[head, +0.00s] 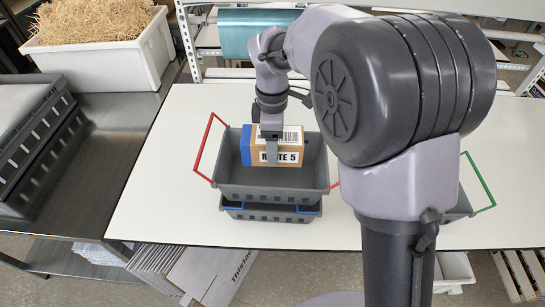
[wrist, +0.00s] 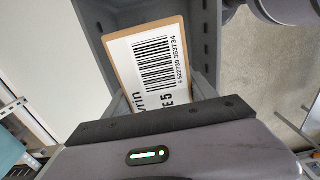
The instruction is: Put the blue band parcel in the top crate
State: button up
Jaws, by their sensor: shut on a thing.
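The blue band parcel (head: 290,155) is a brown box with a blue end, a barcode label and "ROUTE 5" on its front. My gripper (head: 271,150) is shut on it from above. The parcel is over the opening of the top crate (head: 270,193), a grey crate with red handles stacked on a lower grey crate (head: 270,214) with blue handles. I cannot tell whether the parcel touches the crate floor. In the wrist view the parcel's label (wrist: 158,62) shows between the crate walls (wrist: 205,40), and my fingertips are mostly hidden.
Another grey crate with a green handle (head: 481,180) is partly hidden behind my arm at right. A white bin of straw (head: 100,55) and more grey crates (head: 35,140) stand at left. The white table (head: 160,200) is clear left of the stack.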

notch_tip(320, 180, down, 10)
jog(key=shift+s+f+b, duration=0.1)
jog(key=shift+s+b, duration=0.05)
jog(key=shift+b, duration=0.95)
jog(key=shift+f, duration=0.2)
jog(key=o, duration=1.8)
jog(key=shift+r, duration=0.1)
